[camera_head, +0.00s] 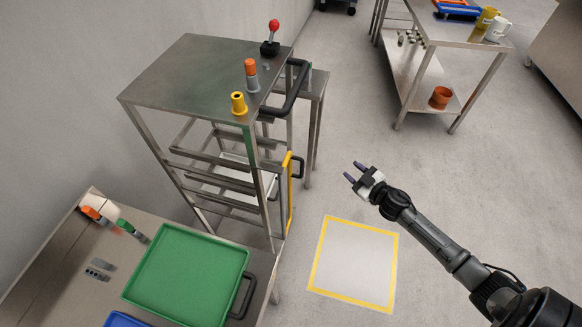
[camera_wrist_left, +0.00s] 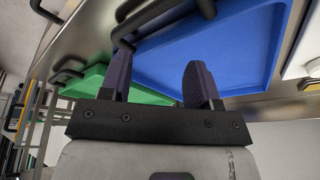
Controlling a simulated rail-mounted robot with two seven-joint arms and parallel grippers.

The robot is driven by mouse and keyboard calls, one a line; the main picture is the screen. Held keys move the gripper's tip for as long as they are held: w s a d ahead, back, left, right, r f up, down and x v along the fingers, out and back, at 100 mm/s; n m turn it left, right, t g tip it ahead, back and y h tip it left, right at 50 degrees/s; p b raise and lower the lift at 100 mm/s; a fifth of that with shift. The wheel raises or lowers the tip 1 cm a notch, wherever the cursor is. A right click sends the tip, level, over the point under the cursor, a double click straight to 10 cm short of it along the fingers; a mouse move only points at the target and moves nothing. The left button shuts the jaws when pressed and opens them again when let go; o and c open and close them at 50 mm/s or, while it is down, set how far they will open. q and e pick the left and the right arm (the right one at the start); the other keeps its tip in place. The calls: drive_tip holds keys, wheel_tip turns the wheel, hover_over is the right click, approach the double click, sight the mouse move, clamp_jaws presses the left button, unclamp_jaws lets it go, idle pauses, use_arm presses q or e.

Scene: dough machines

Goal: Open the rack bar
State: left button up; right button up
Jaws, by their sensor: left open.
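The metal rack (camera_head: 200,80) stands left of centre in the head view. A yellow vertical bar (camera_head: 288,195) runs along its right front side, with a black handle (camera_head: 298,166) beside it. My right gripper (camera_head: 353,172) is to the right of the bar, apart from it, with its two purple fingers spread and nothing between them. My left gripper (camera_wrist_left: 158,60) shows only in the left wrist view. It is open, close to the blue tray (camera_wrist_left: 240,50) and a black handle (camera_wrist_left: 150,15); whether it touches them is unclear.
A table at lower left bears a green tray (camera_head: 190,275) and a blue tray (camera_head: 122,321). A yellow-edged floor square (camera_head: 352,265) lies right of the rack. A trolley (camera_head: 405,75) with mugs stands at the back right. The floor between is clear.

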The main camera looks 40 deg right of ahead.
sight(301, 175)
drive_tip(key=s+a+r+y, duration=0.1)
drive_tip(key=a+r+y, duration=0.1)
drive_tip(key=a+y, duration=0.55)
drive_tip(key=x, duration=1.3)
drive_tip(key=shift+w+d+f, duration=0.15)
drive_tip(key=shift+f, duration=0.1)
clamp_jaws()
